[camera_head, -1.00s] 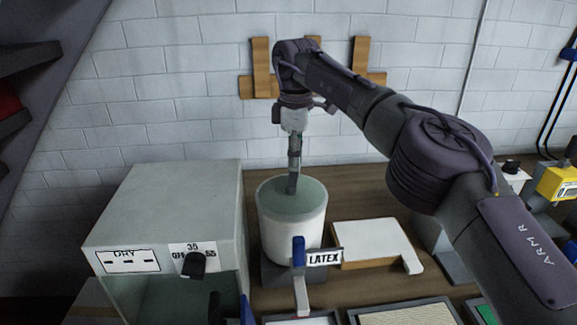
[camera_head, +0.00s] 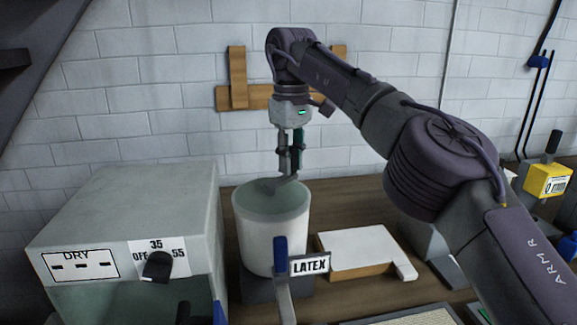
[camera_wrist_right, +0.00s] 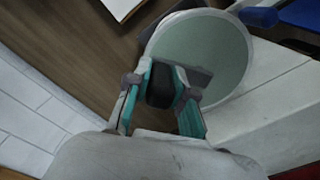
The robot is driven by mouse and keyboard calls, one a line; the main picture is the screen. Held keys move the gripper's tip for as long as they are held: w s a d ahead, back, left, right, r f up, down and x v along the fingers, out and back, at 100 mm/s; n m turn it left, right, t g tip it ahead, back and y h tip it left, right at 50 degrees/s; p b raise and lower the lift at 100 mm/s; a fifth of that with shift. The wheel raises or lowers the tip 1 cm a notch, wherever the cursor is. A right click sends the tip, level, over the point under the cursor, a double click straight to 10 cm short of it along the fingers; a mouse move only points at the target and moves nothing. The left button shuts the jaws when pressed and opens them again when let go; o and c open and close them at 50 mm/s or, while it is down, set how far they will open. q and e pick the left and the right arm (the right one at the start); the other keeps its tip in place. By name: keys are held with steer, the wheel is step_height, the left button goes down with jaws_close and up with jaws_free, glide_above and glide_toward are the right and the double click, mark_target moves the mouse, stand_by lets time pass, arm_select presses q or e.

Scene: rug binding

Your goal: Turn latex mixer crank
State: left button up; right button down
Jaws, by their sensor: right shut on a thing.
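The latex mixer is a white tub (camera_head: 272,236) with a grey-green round top (camera_head: 258,206), beside a LATEX sign (camera_head: 310,265). A flat grey crank arm (camera_head: 276,185) lies over the top, toward its back edge. My right gripper (camera_head: 289,170) points down from above and is shut on the crank's upright handle. In the right wrist view the black handle (camera_wrist_right: 161,86) sits between the teal-sided fingers (camera_wrist_right: 161,95), with the grey crank arm behind it over the tub's top. My left gripper is not visible.
A grey dryer box (camera_head: 130,215) marked DRY with a black knob (camera_head: 157,266) stands left. A blue-handled lever (camera_head: 281,256) stands in front of the tub. A white-topped block (camera_head: 355,248) lies right. Brick wall and wooden rack (camera_head: 237,78) are behind; a yellow device (camera_head: 547,180) is far right.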

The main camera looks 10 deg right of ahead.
stand_by(0.3)
steer(key=c, duration=1)
jaws_free()
